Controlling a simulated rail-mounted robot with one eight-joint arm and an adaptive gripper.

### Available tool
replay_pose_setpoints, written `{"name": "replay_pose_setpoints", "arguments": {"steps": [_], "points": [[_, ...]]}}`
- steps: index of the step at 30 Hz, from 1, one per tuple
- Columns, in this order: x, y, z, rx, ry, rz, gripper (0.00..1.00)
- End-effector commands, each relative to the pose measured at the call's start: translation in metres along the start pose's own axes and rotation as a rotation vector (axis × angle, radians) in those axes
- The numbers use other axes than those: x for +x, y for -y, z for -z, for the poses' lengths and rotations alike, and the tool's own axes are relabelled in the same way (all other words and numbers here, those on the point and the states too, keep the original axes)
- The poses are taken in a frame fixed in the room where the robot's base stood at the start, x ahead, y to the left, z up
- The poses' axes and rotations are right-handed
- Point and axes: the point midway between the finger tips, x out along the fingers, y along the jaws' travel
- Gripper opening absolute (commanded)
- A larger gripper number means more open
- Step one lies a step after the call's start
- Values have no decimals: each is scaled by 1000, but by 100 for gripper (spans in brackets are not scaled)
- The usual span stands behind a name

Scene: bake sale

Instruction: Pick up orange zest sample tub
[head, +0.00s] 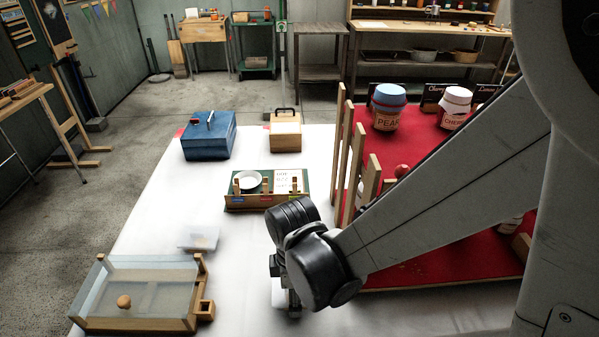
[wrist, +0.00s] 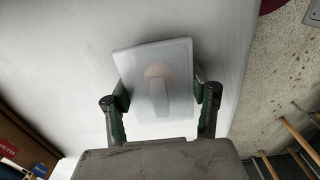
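The orange zest sample tub is a pale, translucent, squarish tub with a faint orange patch showing through it. In the wrist view the tub (wrist: 172,58) lies between the fingertips of my gripper (wrist: 161,95), one finger on each side. The fingers are spread wide, and I cannot tell whether the pads touch it. In the head view a translucent tub (head: 199,238) sits on the white tabletop, left of my gripper (head: 292,305). My fingertips are largely hidden there by the dark wrist joint.
A glass-topped wooden case (head: 140,323) with a round knob stands at the near left. A wooden tray (head: 250,203) holding a white bowl lies behind my gripper. A blue box (head: 208,140) stands farther back. A red display (head: 440,262) with jars and wooden slats is right. Bare white tabletop lies between.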

Motion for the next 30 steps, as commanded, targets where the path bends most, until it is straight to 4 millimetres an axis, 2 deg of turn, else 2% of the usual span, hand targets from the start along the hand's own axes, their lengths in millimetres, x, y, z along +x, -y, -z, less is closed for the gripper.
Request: {"name": "replay_pose_setpoints", "arguments": {"steps": [1,5,19,26,30], "points": [[0,0,0,-1,0,0,45],[0,1,0,-1,0,0,28],[-7,1,0,-2,0,0,27],[-33,3,0,-4,0,0,27],[-60,3,0,-3,0,0,27]]}}
